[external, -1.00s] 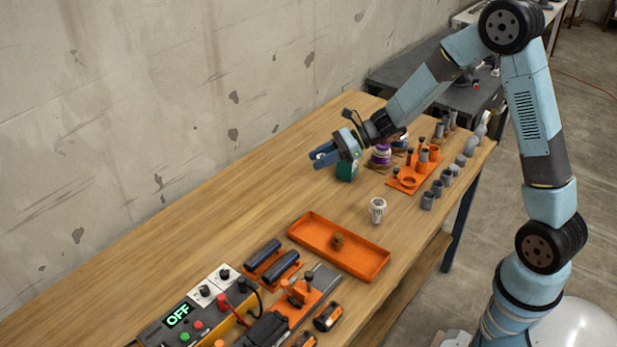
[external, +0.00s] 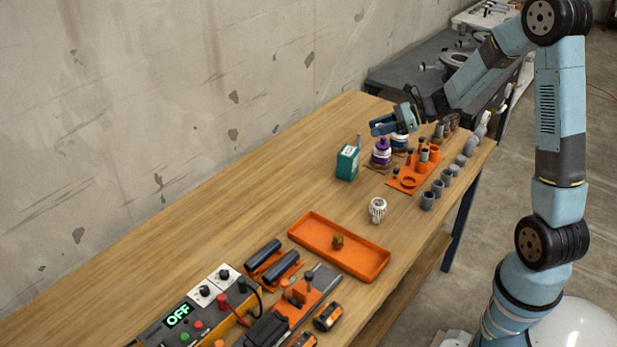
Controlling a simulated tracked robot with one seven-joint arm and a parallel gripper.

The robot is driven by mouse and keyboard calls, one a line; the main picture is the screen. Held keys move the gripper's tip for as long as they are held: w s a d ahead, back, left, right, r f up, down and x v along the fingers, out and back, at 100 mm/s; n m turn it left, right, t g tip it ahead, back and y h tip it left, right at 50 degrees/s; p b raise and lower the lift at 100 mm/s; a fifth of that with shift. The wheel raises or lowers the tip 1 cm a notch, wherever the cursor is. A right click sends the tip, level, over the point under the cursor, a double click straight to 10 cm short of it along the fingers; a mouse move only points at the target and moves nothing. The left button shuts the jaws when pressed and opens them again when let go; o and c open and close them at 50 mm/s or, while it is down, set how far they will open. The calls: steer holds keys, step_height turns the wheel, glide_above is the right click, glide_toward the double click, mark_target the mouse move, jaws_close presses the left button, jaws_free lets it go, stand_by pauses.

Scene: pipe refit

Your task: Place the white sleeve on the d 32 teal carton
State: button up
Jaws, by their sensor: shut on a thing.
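The teal carton (external: 347,165) stands upright on the wooden bench, with a pale patch near its top and a thin grey piece at its upper right edge. My gripper (external: 379,128) is above the bench, up and to the right of the carton and clear of it. It is over the two jars, with its blue fingers pointing left. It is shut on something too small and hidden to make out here. I cannot pick out the white sleeve with certainty.
A purple-and-white jar (external: 381,153) and a blue-and-white jar (external: 400,143) stand beneath my gripper. An orange fitting rack (external: 405,184) and grey pipe pieces are to the right. A white ribbed knob (external: 377,209) and orange tray (external: 372,266) lie nearer. The bench left of the carton is clear.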

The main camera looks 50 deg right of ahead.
steer(key=w+d+f, duration=0.1)
steer(key=w+f, duration=0.2)
steer(key=w, duration=0.3)
glide_above(348, 151)
step_height(348, 151, down, 5)
steer(key=shift+s+f, duration=0.15)
steer(key=shift+f, duration=0.05)
steer(key=shift+w+f, duration=0.15)
steer(key=shift+f, duration=0.8)
steer(key=shift+w+f, duration=0.1)
steer(key=shift+f, duration=0.8)
steer(key=o, duration=1)
